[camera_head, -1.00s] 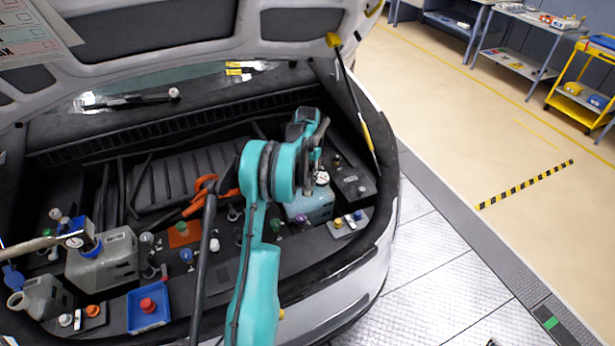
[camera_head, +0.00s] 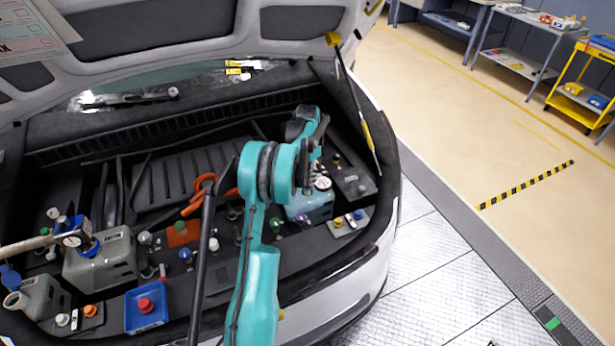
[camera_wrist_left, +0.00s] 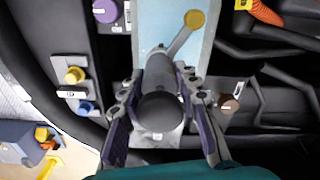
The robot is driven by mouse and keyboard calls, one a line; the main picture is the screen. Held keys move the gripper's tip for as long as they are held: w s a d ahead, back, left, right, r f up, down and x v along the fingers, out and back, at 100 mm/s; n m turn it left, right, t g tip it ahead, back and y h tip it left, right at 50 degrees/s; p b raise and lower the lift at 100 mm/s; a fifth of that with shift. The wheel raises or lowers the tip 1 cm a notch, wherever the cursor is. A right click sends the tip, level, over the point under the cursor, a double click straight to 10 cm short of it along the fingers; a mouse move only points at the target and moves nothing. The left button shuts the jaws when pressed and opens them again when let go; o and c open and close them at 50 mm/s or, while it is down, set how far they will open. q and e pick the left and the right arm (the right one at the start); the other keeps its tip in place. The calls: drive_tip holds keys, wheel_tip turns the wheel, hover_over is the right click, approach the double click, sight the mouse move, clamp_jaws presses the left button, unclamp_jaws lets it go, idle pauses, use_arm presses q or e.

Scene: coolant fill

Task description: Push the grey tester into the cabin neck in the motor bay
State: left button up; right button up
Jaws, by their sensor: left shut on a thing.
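My left gripper (camera_head: 308,165) reaches over the right part of the motor bay. In the left wrist view its fingers (camera_wrist_left: 162,108) are shut on the sides of the grey tester (camera_wrist_left: 160,105), a dark grey cylinder. Its white dial (camera_head: 322,183) shows in the head view. The tester stands above the light blue tank (camera_head: 318,208), which also shows in the left wrist view (camera_wrist_left: 150,18). A yellow cap (camera_wrist_left: 194,19) on a grey strap lies beyond the tester. The tester's lower end and the neck are hidden, so I cannot tell how deep it sits. My right gripper is out of view.
A grey tank (camera_head: 110,262) with a blue-topped gauge tool stands at the left. Yellow and blue caps (camera_wrist_left: 75,75) sit beside the blue tank. A prop rod (camera_head: 352,105) stands to the right.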

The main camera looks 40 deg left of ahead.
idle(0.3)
use_arm(q)
drive_tip(key=shift+m, duration=1.7)
drive_tip(key=o, duration=1)
drive_tip(key=shift+b, duration=0.3)
wheel_tip(320, 180, up, 12)
